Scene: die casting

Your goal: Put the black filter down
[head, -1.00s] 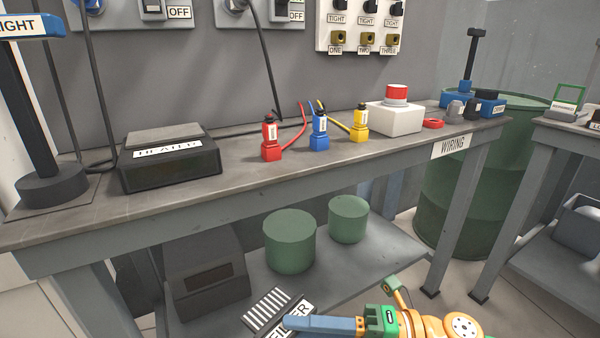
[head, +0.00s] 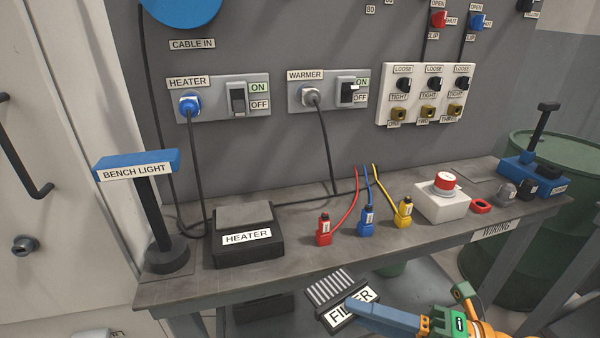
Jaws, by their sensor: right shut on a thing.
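The black filter (head: 327,291), a dark block with pale ridges on top and a white "FILTER" label, is at the bottom centre of the head view. It is tilted and held in front of the bench's front edge, over the lower shelf. My right gripper (head: 372,314) comes in from the lower right with blue fingers shut on the filter's right side. A finger covers part of the label. My left gripper does not show.
The bench top (head: 290,218) carries a heater box (head: 244,237), a bench light (head: 150,212), red, blue and yellow plugs, and a white box with a red button (head: 442,197). Bare bench top lies in front of the plugs. The lower shelf (head: 412,290) is partly hidden.

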